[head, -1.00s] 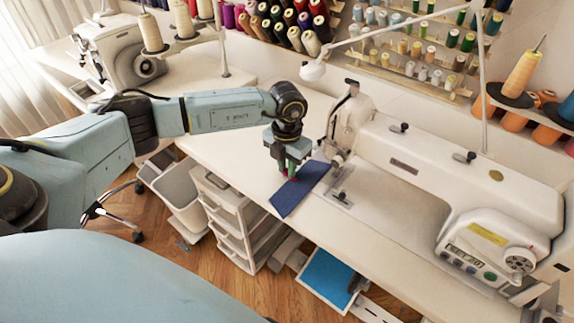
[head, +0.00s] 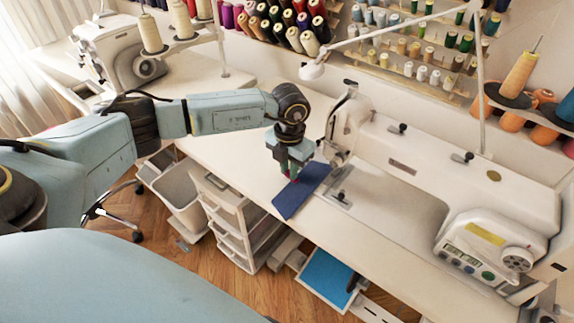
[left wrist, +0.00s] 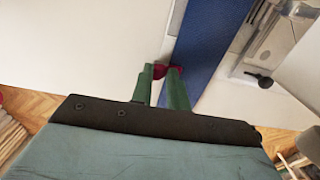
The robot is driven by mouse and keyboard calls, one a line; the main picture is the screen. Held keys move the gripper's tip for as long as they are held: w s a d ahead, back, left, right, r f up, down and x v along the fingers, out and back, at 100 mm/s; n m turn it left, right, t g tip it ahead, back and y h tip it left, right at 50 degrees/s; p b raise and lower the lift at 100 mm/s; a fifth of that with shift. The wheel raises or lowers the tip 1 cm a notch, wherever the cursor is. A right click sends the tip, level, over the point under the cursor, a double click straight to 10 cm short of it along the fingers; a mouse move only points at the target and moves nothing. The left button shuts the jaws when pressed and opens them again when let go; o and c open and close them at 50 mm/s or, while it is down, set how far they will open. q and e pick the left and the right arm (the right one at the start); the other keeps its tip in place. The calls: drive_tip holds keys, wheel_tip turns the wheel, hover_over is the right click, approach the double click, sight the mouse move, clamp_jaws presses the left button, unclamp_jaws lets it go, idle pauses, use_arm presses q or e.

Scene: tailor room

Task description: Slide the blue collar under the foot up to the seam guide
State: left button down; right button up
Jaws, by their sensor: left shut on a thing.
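The blue collar (head: 303,192) lies flat on the white sewing table, left of the machine's needle end. It also shows as a long blue strip in the left wrist view (left wrist: 214,42). My left gripper (head: 290,178) points down at the collar's left edge. In the left wrist view its red-tipped green fingers (left wrist: 167,71) are shut on that edge. The presser foot area (head: 335,158) is just right of the collar's far end; the foot itself is too small to make out. A small dark metal piece (head: 341,197), probably the seam guide, sits right of the collar. My right gripper is not in view.
The white sewing machine (head: 400,165) fills the table's right side. A thread-stand pole and spool racks stand behind. White drawers (head: 232,225) and a bin (head: 178,195) are below the front edge. The tabletop left of the collar is clear.

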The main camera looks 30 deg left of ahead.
use_arm(q)
drive_tip(key=shift+s+d, duration=0.1)
drive_tip(key=shift+d, duration=1)
drive_tip(key=c, duration=1.3)
unclamp_jaws()
